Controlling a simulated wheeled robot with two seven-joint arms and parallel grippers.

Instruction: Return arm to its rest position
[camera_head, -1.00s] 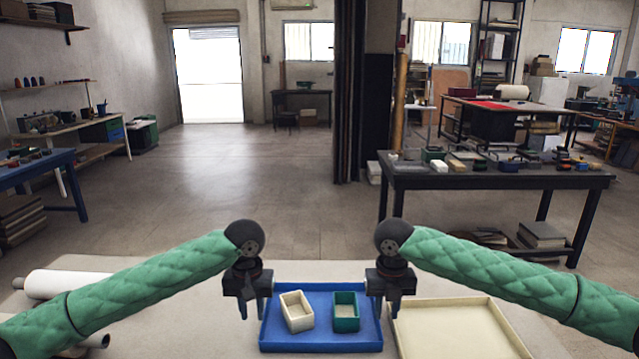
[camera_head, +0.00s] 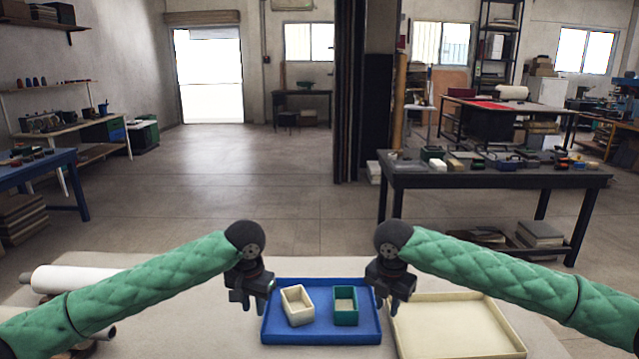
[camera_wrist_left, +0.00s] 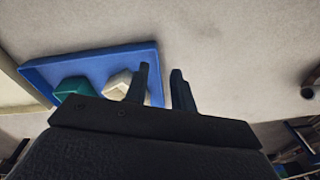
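My left gripper (camera_head: 247,302) hangs over the pale table just left of the blue tray, with nothing in it. In the left wrist view its two fingers (camera_wrist_left: 162,88) stand apart with an empty gap between them. My right gripper (camera_head: 391,303) hangs near the tray's right edge, beside the cream tray, and looks open and empty. Both green-sleeved arms reach in from the sides, bent down at the wrists. The blue tray (camera_head: 320,338) holds a cream box (camera_head: 297,318) on its left and a green box (camera_head: 345,318) on its right.
A shallow cream tray (camera_head: 455,330) lies right of the blue tray on the pale table (camera_head: 190,335). White rolls (camera_head: 75,280) lie at the table's left. A dark workbench (camera_head: 500,180) with small items stands beyond on the right. The floor ahead is open.

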